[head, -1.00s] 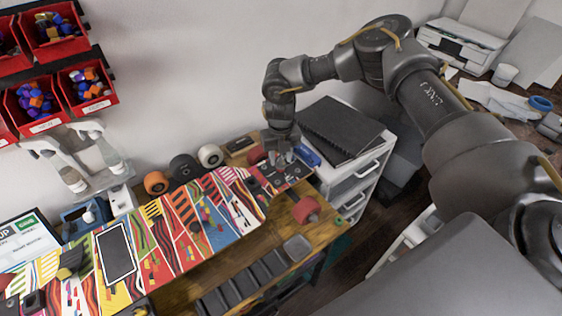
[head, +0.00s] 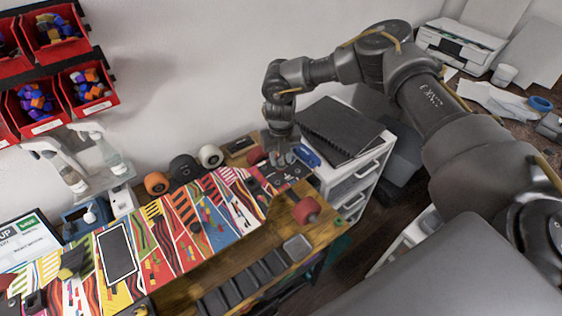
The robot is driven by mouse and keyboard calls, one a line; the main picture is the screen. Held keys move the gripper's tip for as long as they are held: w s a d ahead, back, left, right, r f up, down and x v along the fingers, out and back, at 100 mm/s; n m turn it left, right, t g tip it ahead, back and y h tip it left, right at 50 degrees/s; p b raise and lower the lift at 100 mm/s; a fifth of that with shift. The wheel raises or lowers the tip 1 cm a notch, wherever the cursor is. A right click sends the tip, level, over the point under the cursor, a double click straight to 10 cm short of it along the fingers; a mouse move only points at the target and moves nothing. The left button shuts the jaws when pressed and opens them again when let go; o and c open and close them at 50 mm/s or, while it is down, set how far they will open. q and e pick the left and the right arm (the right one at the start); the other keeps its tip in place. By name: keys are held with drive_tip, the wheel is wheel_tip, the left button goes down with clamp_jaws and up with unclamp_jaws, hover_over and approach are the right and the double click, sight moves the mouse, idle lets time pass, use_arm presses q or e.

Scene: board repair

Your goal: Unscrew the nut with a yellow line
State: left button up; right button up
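A skateboard deck (head: 205,218) with a bright multicolored pattern lies on the wooden workbench. My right gripper (head: 279,160) points down over the dark far-right end of the deck, where small hardware sits. The fingers are small in this view, and I cannot tell whether they are open or shut. A nut with a yellow line cannot be made out; it is too small or hidden by the gripper. My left gripper is not in view.
A red wheel (head: 306,211) sits at the bench's right edge. Orange (head: 157,183), black (head: 185,168) and white (head: 210,156) wheels line the wall. A black compartment tray (head: 246,283) is in front. A white drawer cabinet (head: 345,180) stands right of the bench.

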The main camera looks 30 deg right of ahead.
drive_tip(key=c, duration=0.6)
drive_tip(key=n, duration=0.5)
drive_tip(key=shift+n, duration=0.4)
drive_tip(key=n, duration=0.5)
drive_tip(key=shift+r+n, duration=0.1)
drive_tip(key=shift+n, duration=0.2)
